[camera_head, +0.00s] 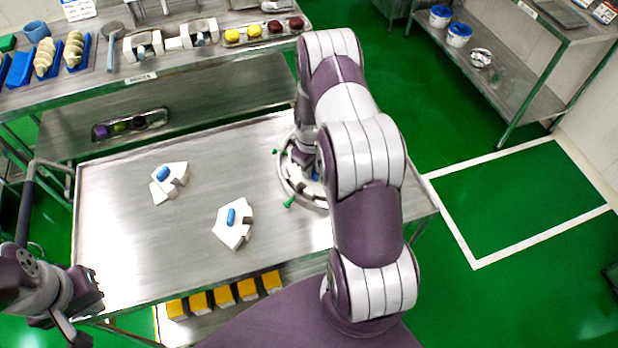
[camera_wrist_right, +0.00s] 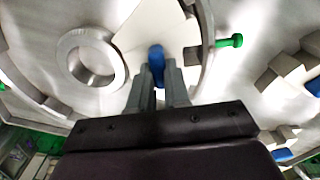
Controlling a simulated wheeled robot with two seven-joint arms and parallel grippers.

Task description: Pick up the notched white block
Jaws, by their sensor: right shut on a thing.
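Two notched white blocks with blue grips lie on the steel table: one at the left (camera_head: 177,180), one nearer the middle (camera_head: 234,236). A round metal ring fixture (camera_head: 287,187) with green pegs stands at the table's right, partly hidden by my right arm. In the right wrist view, my right gripper (camera_wrist_right: 161,72) is shut on the blue grip (camera_wrist_right: 156,60) of a white block (camera_wrist_right: 150,28) at the ring. The arm hides most of this block in the head view. My left gripper (camera_head: 88,312) is at the lower left, away from the blocks; its fingers are unclear.
A counter with trays of food pieces (camera_head: 262,30) runs along the back. Yellow blocks (camera_head: 222,295) sit below the table's front edge. A rack with blue-and-white tubs (camera_head: 458,34) is at the right. The table's left front is clear.

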